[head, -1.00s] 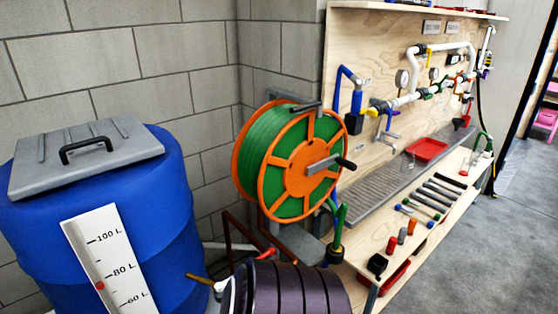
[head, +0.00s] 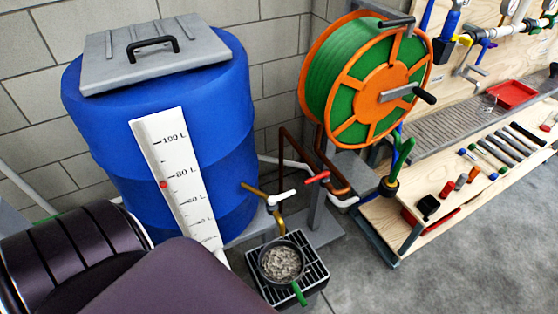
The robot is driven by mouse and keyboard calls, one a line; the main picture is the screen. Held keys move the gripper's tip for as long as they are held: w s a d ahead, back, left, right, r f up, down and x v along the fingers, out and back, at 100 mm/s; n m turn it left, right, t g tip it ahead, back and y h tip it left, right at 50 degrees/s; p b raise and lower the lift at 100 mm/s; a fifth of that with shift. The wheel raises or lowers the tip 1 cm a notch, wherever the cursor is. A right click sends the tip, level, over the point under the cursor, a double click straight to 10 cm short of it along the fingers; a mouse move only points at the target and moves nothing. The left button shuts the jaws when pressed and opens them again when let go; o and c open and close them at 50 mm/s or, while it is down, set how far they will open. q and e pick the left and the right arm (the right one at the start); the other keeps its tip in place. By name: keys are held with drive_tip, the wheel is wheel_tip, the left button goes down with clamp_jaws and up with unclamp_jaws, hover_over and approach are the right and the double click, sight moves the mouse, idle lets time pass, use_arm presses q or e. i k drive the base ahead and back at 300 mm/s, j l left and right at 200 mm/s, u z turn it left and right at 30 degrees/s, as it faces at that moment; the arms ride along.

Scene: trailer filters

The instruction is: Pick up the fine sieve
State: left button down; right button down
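A round dark sieve-like pan (head: 281,262) with a green handle (head: 299,293) rests on a black slatted grate (head: 258,284) below the taps. Grey, grainy matter shows inside it. I cannot tell from this view whether it is the fine sieve. Neither gripper is in view. My own dark purple arm links fill the lower left corner.
A blue barrel (head: 225,120) with a grey lid and level scale stands left of the grate. Brass and white taps (head: 279,199) hang above it. A green-and-orange hose reel (head: 372,80) and a tool bench (head: 385,215) are at right. Grey floor (head: 440,275) is clear.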

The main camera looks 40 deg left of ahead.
sight(281, 263)
drive_tip(key=u, duration=1.15)
